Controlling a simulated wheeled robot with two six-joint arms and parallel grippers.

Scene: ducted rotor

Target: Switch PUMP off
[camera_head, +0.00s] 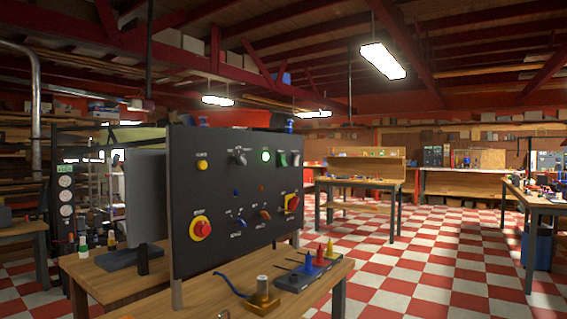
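A dark upright control panel (222,190) stands on a wooden table at the centre left, its face angled toward the right. The labels are too small to read, so I cannot tell which control is PUMP. Neither gripper shows.
The wooden table (110,284) holds a brass-coloured block with a cylinder (262,296) and a dark tray with coloured cones (311,270) in front of the panel. The checkered floor (430,270) is open to the right. Other workbenches (360,183) stand behind.

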